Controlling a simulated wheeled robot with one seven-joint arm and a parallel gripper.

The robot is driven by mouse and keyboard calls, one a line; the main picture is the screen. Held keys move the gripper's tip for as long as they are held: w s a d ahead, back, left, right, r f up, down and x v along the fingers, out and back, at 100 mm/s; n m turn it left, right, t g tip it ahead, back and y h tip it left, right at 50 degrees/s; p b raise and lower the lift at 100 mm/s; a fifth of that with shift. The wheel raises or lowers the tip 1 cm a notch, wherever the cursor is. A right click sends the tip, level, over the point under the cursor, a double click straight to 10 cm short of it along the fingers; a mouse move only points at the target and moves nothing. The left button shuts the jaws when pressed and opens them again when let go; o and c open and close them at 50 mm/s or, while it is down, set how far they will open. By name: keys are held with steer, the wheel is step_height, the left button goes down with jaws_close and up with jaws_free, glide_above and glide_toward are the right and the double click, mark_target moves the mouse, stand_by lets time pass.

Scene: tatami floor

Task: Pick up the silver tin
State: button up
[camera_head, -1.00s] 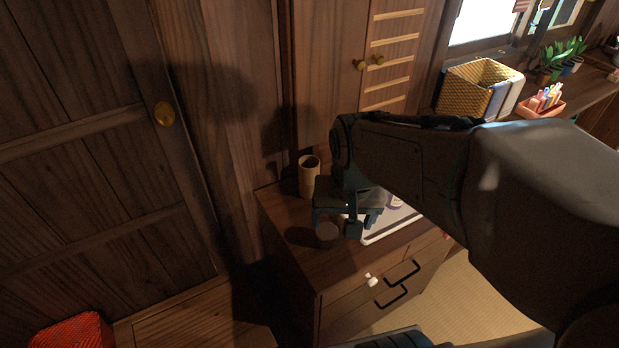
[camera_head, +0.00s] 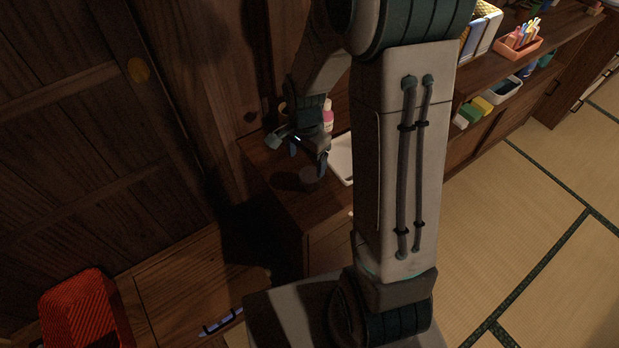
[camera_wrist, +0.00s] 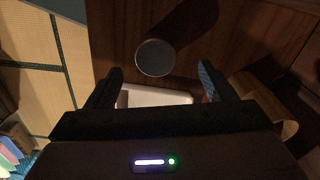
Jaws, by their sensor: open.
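The silver tin (camera_head: 309,179) looks like a dark grey round in the shadow on the dresser top (camera_head: 284,186). In the wrist view the tin (camera_wrist: 155,58) shows its round top, beyond the fingertips and roughly centred between them. My gripper (camera_head: 308,159) is over the dresser near the tin, fingers pointing down. In the wrist view my gripper (camera_wrist: 159,80) has its fingers wide apart with nothing between them. It looks apart from the tin, but the exact gap is hard to tell.
A white tray (camera_head: 343,160) lies right of the tin. A pink bottle (camera_head: 328,117) stands behind my gripper. A tan cylinder (camera_wrist: 272,112) is by the right finger in the wrist view. A red basket (camera_head: 82,312) is at lower left. My arm hides much of the dresser.

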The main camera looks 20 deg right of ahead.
mark_target(310, 174)
step_height(310, 174, down, 2)
steer(key=shift+f, duration=0.2)
steer(key=f, duration=0.2)
steer(key=d+f, duration=0.1)
steer(key=f, duration=0.1)
steer(key=shift+s, duration=0.1)
steer(key=shift+f, duration=0.6)
steer(key=shift+c, duration=0.4)
steer(key=c, duration=1)
steer(key=shift+r, duration=0.1)
